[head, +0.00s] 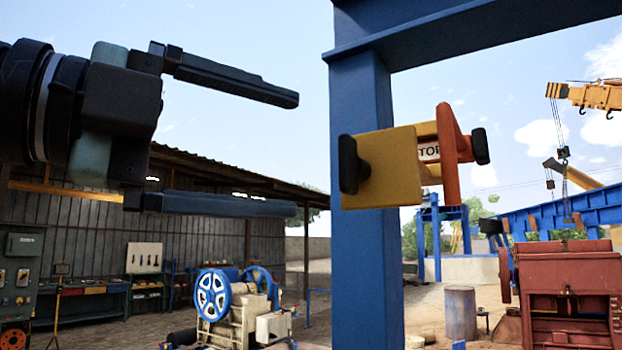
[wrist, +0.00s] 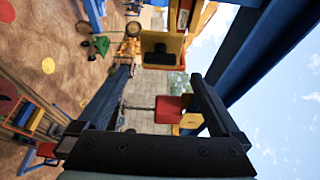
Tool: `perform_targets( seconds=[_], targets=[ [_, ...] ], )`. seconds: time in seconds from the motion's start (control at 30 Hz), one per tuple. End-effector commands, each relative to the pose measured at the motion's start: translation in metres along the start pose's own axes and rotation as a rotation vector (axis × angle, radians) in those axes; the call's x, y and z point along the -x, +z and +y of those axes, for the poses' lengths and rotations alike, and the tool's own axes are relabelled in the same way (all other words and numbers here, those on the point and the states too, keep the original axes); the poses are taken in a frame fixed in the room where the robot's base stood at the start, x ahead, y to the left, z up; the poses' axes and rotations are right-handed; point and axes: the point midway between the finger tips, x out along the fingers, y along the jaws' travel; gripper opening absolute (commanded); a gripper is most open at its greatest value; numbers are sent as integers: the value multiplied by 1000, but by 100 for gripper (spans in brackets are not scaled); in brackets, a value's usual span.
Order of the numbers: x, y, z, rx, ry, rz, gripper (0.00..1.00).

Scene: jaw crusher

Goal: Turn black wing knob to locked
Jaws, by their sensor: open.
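A black wing knob (head: 348,164) stands upright on the left face of a yellow box (head: 391,168) fixed at the blue post. The knob also shows in the wrist view (wrist: 160,57), on the yellow face just past my fingertips. My gripper (head: 297,154) is open and empty, left of the knob and apart from it, with one finger above knob height and one below. In the wrist view my gripper (wrist: 162,72) has its fingers spread to either side of the knob. A second black knob (head: 480,146) sits on the right of the orange part.
A blue steel post (head: 372,265) and beam (head: 470,35) stand directly behind and above the yellow box. Open air lies between my fingers and the knob. Machines stand farther back.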

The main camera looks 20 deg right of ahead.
Motion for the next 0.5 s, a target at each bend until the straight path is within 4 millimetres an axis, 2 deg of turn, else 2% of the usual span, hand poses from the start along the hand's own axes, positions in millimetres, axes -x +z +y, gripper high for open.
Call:
perform_targets(
  seconds=[0.03, 0.2, 0.33, 0.5],
  targets=[
    [12, 0, 3, -2, -1, -3, 100],
    [42, 0, 2, -1, -1, -2, 100],
    [55, 0, 0, -1, -1, -1, 100],
    [61, 0, 0, -1, 0, 0, 100]
  ],
)
